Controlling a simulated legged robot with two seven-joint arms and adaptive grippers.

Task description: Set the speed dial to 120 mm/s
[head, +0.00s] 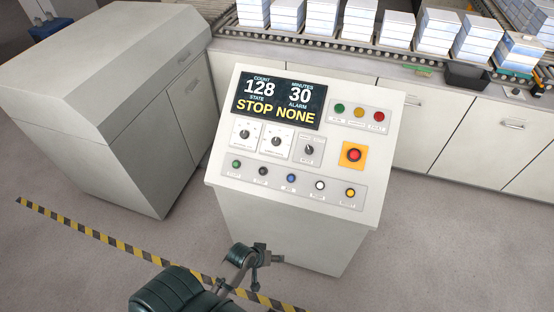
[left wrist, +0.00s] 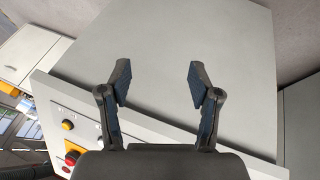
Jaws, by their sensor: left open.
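The control console (head: 290,165) stands in front of me with a sloped panel. Two white-plated dials, a left one (head: 245,133) and a right one (head: 276,141), sit below the display, with a dark selector knob (head: 309,150) to their right. Their labels and scales are too small to read, so I cannot tell which is the speed dial. My left gripper (head: 264,264) is below the panel, in front of the console's lower body, apart from the dials. In the left wrist view its two fingers (left wrist: 159,82) are spread and empty, facing the console's plain grey side. My right gripper is not in view.
The display (head: 279,101) reads count 128, minutes 30, STOP, NONE. An emergency stop (head: 354,155) and a row of push buttons (head: 291,179) share the panel. A grey cabinet (head: 110,100) stands left; a conveyor (head: 350,47) with stacked blocks runs behind. Striped floor tape (head: 100,237) crosses below.

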